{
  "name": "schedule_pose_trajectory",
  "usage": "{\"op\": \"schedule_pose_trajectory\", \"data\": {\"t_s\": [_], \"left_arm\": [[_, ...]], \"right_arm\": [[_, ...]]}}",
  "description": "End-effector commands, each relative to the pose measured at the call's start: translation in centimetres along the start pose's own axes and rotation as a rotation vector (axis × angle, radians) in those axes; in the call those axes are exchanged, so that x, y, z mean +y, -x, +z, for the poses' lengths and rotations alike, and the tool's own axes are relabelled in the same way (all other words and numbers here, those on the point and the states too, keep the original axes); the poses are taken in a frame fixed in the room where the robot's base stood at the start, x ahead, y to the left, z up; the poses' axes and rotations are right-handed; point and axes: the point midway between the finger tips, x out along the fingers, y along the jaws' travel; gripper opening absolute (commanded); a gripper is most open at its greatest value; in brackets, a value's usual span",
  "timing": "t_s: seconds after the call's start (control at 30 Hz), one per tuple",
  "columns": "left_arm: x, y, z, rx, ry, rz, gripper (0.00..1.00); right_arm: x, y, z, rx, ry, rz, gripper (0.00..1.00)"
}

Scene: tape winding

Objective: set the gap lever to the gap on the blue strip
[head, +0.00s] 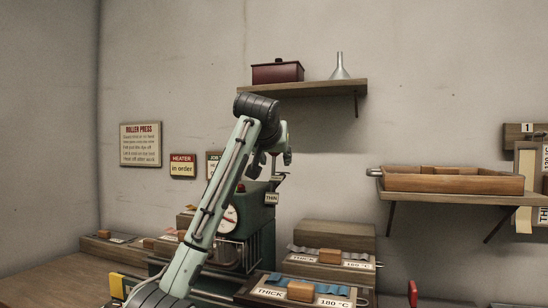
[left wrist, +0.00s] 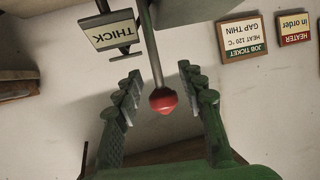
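The gap lever's red knob (left wrist: 162,100) hangs on a thin metal rod (left wrist: 150,45) in the left wrist view. My left gripper (left wrist: 160,84) is open, with one finger on each side of the knob and gaps between. In the head view my left gripper (head: 270,160) is beside the press (head: 259,228) and hides the knob. A THICK plate (left wrist: 112,30) is beside the rod; a THIN plate (head: 271,198) shows on the press. A blue strip (head: 335,289) lies on the front holder, labelled THICK (head: 269,292) and 180 °C. My right gripper is out of view.
Another holder (head: 330,262) with a greyish strip, also labelled THICK and 180 °C, is behind. A job ticket (left wrist: 243,38) reads GAP THIN, HEAT 120 °C. A shelf (head: 310,88) is above; another shelf with a wooden tray (head: 452,188) is at right.

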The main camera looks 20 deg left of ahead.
Motion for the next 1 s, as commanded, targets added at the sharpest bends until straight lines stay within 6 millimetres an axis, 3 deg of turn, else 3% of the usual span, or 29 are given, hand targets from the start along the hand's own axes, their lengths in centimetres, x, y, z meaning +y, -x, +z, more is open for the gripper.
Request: {"op": "schedule_pose_trajectory", "data": {"t_s": [0.17, 0.5, 1.0], "left_arm": [[-0.02, -0.01, 0.03, 0.0, 0.0, 0.0, 0.4], [-0.03, 0.03, 0.0, 0.0, 0.0, 0.0, 0.0], [-0.16, 0.38, -0.62, 0.015, 0.003, -0.001, 0.0]], "right_arm": [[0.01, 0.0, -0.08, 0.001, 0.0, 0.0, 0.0], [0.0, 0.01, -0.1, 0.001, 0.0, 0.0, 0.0], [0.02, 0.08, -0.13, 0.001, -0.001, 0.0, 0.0]]}}
